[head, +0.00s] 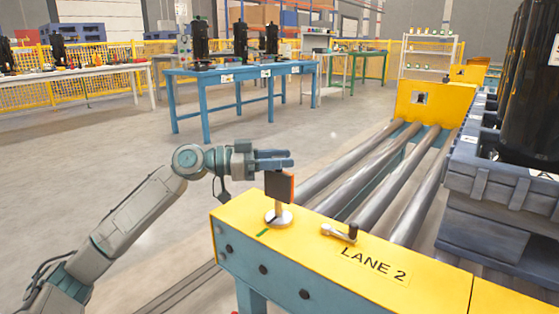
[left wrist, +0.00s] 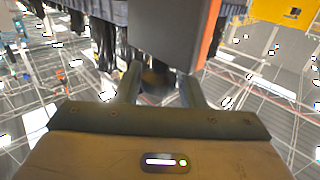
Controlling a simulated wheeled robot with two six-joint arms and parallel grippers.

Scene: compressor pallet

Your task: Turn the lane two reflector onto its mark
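The lane two reflector (head: 279,187) is a small upright plate, dark with an orange face, on a short post with a round silver base (head: 279,217). It stands on the yellow end beam (head: 320,245) marked LANE 2. A short green mark (head: 262,233) lies on the beam beside the base. My left gripper (head: 290,159) is level with the plate's top edge, close behind it. In the left wrist view its two fingers (left wrist: 160,78) are apart, with the reflector's grey back and orange edge (left wrist: 172,35) just beyond the tips. Contact cannot be told. My right gripper is not in view.
A metal lever (head: 340,232) sits on the beam right of the reflector. Bare rollers (head: 370,170) run back to a yellow end plate (head: 435,105). A pallet (head: 500,185) with a black compressor (head: 530,90) stands at right. Open floor lies left.

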